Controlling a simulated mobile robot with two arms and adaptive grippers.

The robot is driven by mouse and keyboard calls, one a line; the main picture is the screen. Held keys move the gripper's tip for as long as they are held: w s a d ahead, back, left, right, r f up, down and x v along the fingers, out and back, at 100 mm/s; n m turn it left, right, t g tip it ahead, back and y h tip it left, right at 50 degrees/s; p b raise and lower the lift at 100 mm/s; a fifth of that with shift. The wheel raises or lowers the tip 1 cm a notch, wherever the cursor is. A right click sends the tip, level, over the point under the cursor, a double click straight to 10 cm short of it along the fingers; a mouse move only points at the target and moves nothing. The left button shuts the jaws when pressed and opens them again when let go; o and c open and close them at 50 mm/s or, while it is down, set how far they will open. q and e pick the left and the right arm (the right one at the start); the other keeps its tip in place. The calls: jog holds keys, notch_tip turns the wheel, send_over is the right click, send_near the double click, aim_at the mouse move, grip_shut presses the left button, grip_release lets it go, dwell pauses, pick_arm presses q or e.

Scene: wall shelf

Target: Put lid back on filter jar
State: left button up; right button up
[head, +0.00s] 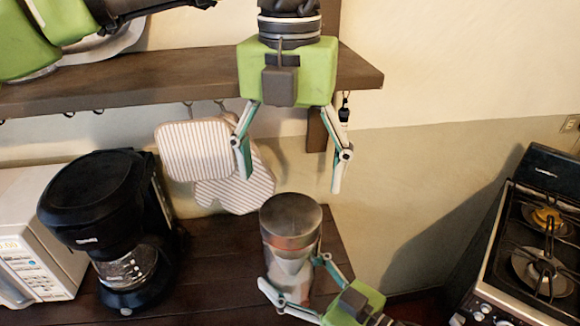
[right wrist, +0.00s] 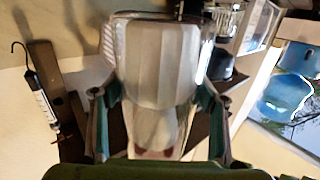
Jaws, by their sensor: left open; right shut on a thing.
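The filter jar (head: 290,268) is clear with pale contents and stands at the counter's front right in the head view. The round metal lid (head: 290,212) rests on top of it, looking about level; I cannot tell whether it is fully seated. My right gripper (head: 294,271) comes from the lower right and is shut around the jar's body. In the right wrist view the jar (right wrist: 155,65) fills the space between the fingers. My left gripper (head: 291,183) points down above the lid, open and empty, with its fingertips apart from the lid.
A wall shelf (head: 180,78) runs behind my left gripper. Striped oven mitts (head: 195,150) hang below it. A black coffee maker (head: 105,200) and a white microwave (head: 40,235) stand at left on the dark counter (head: 215,265). A stove (head: 510,265) is at right.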

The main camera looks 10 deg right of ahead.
aim_at(290, 212)
pick_arm(q)
jog(key=shift+f, duration=4)
jog(key=c, duration=1.2)
jog(key=shift+o, duration=0.2)
jog(key=m, duration=1.2)
jog(key=o, duration=1.3)
jog(key=shift+r, duration=0.1)
